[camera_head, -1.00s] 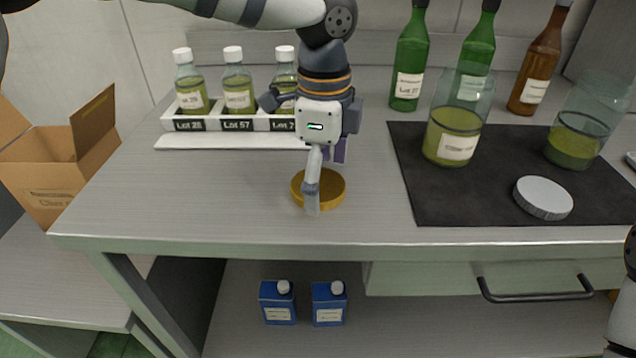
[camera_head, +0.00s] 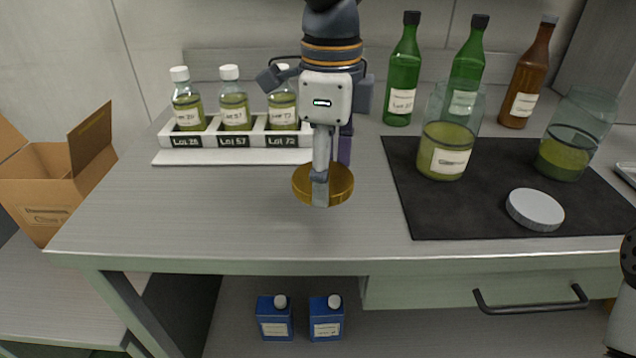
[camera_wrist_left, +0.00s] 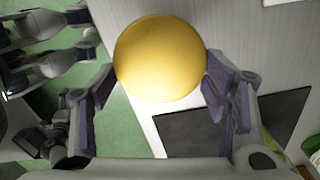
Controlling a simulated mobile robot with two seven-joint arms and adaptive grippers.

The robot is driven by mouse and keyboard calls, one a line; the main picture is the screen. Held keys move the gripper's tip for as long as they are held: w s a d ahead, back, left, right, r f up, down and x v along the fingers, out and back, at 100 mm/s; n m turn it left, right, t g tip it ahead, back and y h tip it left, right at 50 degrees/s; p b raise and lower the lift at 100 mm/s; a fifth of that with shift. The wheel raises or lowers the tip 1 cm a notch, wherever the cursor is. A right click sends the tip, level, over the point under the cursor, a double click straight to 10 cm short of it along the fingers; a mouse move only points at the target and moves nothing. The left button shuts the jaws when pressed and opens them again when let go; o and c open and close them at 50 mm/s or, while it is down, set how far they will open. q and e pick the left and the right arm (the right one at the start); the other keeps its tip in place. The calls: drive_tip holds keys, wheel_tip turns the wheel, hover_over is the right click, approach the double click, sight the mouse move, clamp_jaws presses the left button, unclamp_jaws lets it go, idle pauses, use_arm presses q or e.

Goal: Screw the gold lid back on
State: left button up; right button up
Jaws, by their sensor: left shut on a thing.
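The gold lid (camera_head: 338,187) is a flat round disc near the front middle of the bench in the head view. My left gripper (camera_head: 320,192) points down and is shut on it, one finger in front of its rim. In the left wrist view the lid (camera_wrist_left: 160,58) sits between both finger pads. It appears raised a little above the bench. Two open glass jars with green-yellow oil stand at the right: a labelled one (camera_head: 447,150) and another (camera_head: 565,155). A grey-white lid (camera_head: 535,210) lies on the dark mat. My right gripper is not shown.
The dark mat (camera_head: 480,215) covers the bench's right part. Green bottles (camera_head: 402,75) and a brown bottle (camera_head: 527,75) stand behind. A white rack (camera_head: 250,140) with three small bottles is back left. The front left bench top (camera_head: 190,215) is clear.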

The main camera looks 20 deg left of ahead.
sight(337, 187)
use_arm(q)
drive_tip(key=r, duration=0.1)
drive_tip(key=s+d+r, duration=0.1)
drive_tip(key=r, duration=0.1)
drive_tip(key=shift+s+d+r, duration=0.2)
drive_tip(key=shift+s+d, duration=0.1)
drive_tip(key=shift+s, duration=0.05)
drive_tip(key=s+d+r, duration=0.3)
drive_tip(key=s+d, duration=0.3)
drive_tip(key=shift+s+d+r+p, duration=0.15)
drive_tip(key=shift+s+r+p, duration=0.1)
drive_tip(key=shift+p, duration=0.2)
